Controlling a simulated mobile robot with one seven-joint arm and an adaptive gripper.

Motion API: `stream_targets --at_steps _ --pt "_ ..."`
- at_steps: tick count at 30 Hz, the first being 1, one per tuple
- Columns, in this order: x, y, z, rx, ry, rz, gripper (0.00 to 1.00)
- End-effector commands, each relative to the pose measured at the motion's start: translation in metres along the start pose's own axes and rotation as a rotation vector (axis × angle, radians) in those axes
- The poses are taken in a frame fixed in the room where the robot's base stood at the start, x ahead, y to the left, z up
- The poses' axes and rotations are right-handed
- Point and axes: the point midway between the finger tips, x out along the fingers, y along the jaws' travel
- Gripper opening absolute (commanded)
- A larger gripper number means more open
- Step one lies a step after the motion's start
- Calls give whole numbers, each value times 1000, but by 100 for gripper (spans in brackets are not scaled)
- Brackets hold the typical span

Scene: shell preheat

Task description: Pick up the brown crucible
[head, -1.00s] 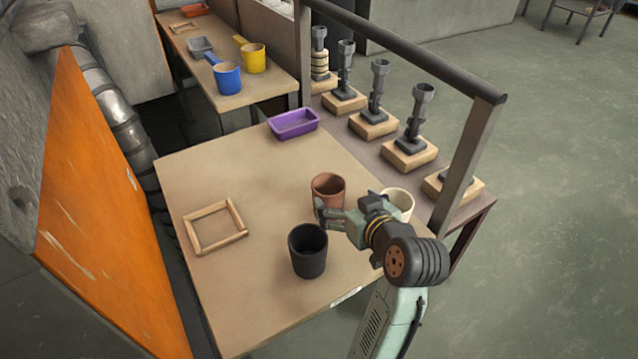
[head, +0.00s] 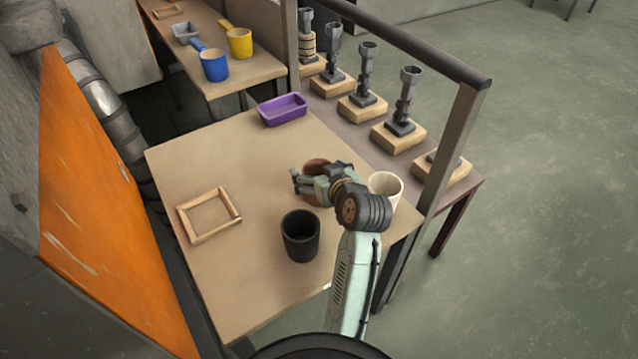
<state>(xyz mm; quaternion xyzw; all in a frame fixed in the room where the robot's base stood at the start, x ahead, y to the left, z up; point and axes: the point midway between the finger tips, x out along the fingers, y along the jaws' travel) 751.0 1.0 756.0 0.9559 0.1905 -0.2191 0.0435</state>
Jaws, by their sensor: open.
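The brown crucible (head: 314,165) stands upright on the table, behind my gripper. Its upper rim and a part of its side show; the rest is hidden by the gripper. My gripper (head: 298,182) is open and points left, in front of the crucible in the picture. I cannot tell whether it touches the crucible or whether any of the crucible is between its fingers.
A black crucible (head: 300,236) stands close in front, a cream crucible (head: 385,187) to the right. A wooden frame (head: 209,217) lies left, a purple tray (head: 282,109) at the back. A dark rail (head: 400,40) runs along the right. The tabletop's middle (head: 225,160) is clear.

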Motion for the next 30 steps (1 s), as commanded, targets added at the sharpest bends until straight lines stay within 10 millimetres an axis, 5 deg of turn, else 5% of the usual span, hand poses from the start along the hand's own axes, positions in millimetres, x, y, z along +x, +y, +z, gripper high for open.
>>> stream_targets --at_steps 6,30 --pt "1 0 0 0 1 1 88" --pt "0 0 0 0 0 0 35"
